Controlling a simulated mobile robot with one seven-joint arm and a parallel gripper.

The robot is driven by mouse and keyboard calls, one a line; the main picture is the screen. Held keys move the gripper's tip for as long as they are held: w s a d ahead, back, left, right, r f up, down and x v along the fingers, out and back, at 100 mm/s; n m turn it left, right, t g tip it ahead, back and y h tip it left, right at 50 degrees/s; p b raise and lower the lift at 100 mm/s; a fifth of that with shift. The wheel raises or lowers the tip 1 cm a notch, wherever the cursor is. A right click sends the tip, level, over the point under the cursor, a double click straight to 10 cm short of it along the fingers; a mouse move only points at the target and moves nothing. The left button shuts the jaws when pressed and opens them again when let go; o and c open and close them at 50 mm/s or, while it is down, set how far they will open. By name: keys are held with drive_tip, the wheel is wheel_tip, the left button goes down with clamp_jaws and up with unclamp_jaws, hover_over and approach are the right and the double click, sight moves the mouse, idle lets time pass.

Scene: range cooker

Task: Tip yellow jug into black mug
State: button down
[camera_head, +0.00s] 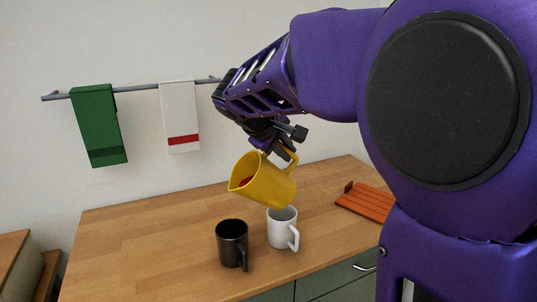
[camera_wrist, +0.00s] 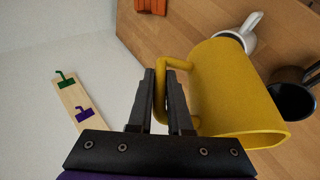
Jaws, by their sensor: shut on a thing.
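The yellow jug (camera_head: 263,181) is held in the air by its handle, tilted with its mouth toward the left. Something red shows inside its mouth. My gripper (camera_head: 287,147) is shut on the jug's handle; the wrist view shows the jug (camera_wrist: 232,100) with its handle between my two fingers (camera_wrist: 161,100). I cannot see liquid leaving the jug.
A white mug (camera_head: 281,230) stands upright close to the right of the black mug, below the jug's body. An orange slatted board (camera_head: 366,203) lies at the right. The wooden counter (camera_head: 140,245) is clear on the left. Green (camera_head: 98,125) and white (camera_head: 179,115) towels hang on the wall rail.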

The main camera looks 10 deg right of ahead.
drive_tip(key=shift+a+r+b, duration=0.25)
drive_tip(key=shift+b, duration=0.25)
drive_tip(key=shift+s+a+f+t+h+b, duration=0.15)
drive_tip(key=shift+t+h+b, duration=0.15)
drive_tip(key=shift+h+b, duration=0.15)
idle(1.0)
drive_tip(key=shift+a+r+n+h+b, duration=0.35)
drive_tip(key=shift+h+b, duration=0.1)
drive_tip(key=shift+b, duration=0.3)
drive_tip(key=shift+s+a+f+t, duration=0.1)
drive_tip(key=shift+a+t, duration=0.05)
drive_tip(key=shift+t, duration=0.15)
idle(0.8)
drive_tip(key=shift+s+a+h, duration=0.1)
drive_tip(key=shift+a+h, duration=0.3)
drive_tip(key=shift+h, duration=0.1)
drive_tip(key=shift+s+a, duration=0.1)
drive_tip(key=shift+a, duration=0.1)
idle(1.3)
drive_tip(key=shift+s+a+n+t+h, duration=0.1)
drive_tip(key=shift+a+n+t+h, duration=0.15)
drive_tip(key=shift+a+t+h, duration=0.3)
idle(0.6)
